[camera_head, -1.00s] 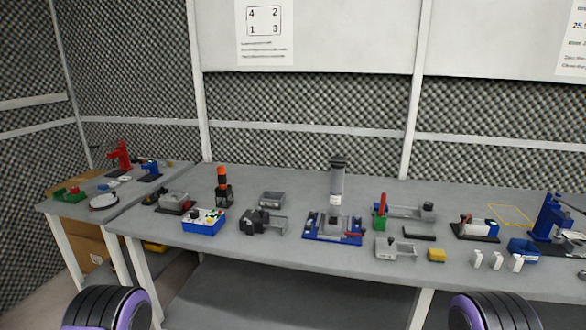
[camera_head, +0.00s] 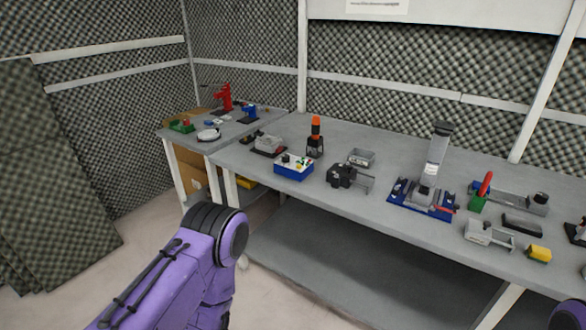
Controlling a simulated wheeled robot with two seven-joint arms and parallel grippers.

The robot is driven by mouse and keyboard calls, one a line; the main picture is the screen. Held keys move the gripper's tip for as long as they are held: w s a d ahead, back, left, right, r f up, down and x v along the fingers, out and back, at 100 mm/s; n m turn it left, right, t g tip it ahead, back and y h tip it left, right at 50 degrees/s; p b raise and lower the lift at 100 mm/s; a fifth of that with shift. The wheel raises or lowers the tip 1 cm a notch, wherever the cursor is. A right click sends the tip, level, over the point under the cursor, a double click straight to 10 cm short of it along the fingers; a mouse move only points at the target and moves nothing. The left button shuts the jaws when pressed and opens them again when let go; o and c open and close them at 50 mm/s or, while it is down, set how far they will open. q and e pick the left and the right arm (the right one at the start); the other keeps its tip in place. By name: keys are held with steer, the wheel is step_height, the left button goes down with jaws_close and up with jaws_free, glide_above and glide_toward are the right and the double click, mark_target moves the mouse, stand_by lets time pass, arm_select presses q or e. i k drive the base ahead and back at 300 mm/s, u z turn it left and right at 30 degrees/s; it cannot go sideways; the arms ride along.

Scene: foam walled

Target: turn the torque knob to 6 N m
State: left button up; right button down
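No torque knob or 6 N m mark can be read at this distance. A blue box with a white top (camera_head: 294,167) sits near the front edge of the long bench, with small dark, green and yellow parts on top. Behind it stands an upright black tool with an orange top (camera_head: 315,135). I cannot tell which of these, if either, bears the knob. My purple left arm comes in at the bottom, in front of the bench and apart from it; its gripper is not in view.
The long grey bench (camera_head: 400,155) also holds a black clamp-like fixture (camera_head: 345,176), a blue-based press-like device (camera_head: 423,196), a grey tray (camera_head: 362,158) and a yellow block (camera_head: 538,253). A smaller side table (camera_head: 225,131) stands at the left. Bare floor lies before it.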

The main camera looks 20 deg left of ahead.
mark_target(286, 156)
steer(key=z, duration=0.55)
steer(key=k, duration=1.25)
steer(key=i, duration=0.45)
steer(key=u, duration=0.9)
steer(key=i, duration=0.8)
